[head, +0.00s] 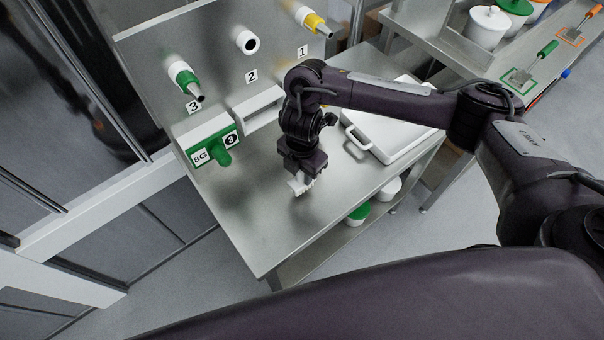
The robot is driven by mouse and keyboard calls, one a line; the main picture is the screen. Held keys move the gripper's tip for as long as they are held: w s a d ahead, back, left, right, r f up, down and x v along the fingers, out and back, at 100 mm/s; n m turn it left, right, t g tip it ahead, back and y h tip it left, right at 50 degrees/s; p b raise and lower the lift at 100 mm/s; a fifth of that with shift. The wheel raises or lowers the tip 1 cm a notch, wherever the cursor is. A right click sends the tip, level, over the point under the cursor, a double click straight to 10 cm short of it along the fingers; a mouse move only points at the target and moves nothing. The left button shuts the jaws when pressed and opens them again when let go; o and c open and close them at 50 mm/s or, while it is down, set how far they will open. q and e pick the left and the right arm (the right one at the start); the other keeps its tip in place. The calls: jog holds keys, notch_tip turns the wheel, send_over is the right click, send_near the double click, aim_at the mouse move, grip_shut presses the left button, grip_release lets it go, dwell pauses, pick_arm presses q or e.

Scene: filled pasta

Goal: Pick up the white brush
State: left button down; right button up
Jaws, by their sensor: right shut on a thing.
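My right gripper (304,172) points down over the metal table (262,228), near its middle. It is shut on the white brush (298,187), whose pale lower part shows just below the jaws, close to the tabletop. The rest of the brush is hidden by the gripper. I cannot tell whether the brush touches the table. My left gripper is not in view.
A white lidded tray (385,130) lies to the right of the gripper. A green holder (213,143) and a metal box (257,107) stand at the back panel, below nozzles marked 1, 2 and 3. The table's front left is clear.

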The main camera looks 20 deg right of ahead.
notch_tip(320, 180, up, 17)
jog(key=p, duration=0.2)
